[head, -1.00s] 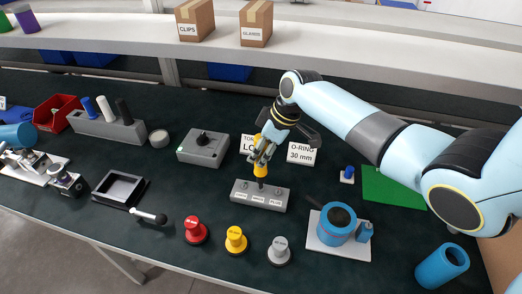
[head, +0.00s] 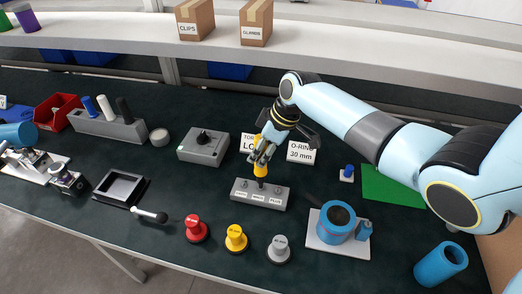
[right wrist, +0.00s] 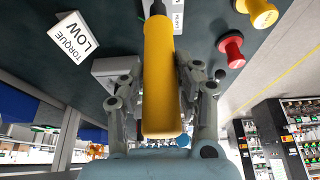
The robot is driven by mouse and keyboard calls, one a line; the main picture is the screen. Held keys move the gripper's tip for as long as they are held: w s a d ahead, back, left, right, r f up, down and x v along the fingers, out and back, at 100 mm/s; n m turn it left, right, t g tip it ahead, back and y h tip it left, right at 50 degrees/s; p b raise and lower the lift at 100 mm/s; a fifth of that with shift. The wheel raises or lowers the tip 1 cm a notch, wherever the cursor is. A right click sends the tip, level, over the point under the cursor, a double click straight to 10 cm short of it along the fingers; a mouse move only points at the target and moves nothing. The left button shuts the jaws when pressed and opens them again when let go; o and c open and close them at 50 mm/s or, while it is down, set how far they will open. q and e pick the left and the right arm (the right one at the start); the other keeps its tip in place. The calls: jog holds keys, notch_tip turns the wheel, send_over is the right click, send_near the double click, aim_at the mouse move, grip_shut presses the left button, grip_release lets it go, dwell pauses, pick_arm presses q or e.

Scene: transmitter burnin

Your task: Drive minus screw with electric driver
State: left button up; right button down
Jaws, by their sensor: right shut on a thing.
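The yellow electric driver (head: 260,171) stands nearly upright in my right gripper (head: 263,152), which is shut on it. Its dark tip points down at the middle of the grey labelled block (head: 273,204). The tip meets or hovers just over the block; I cannot tell which. The block's right label seems to read PLUS, and the middle label is too small to read surely. The screw under the tip is hidden. In the right wrist view the driver's yellow body (right wrist: 159,80) sits between the two fingers.
Red (head: 196,229), yellow (head: 236,239) and grey (head: 279,250) knobs stand in front of the block. A blue round part on a white plate (head: 318,240) is to the right. A grey dial box (head: 203,146) and TORQUE LOW sign (head: 247,143) stand behind.

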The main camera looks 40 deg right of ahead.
aim_at(258, 137)
jog(key=shift+f, duration=0.25)
dwell(0.6)
jog(key=shift+p, duration=0.45)
dwell(0.4)
notch_tip(258, 137, up, 2)
jog(key=shift+w+r+p, duration=0.1)
jog(key=shift+p, duration=0.8)
jog(key=shift+r, duration=2.4)
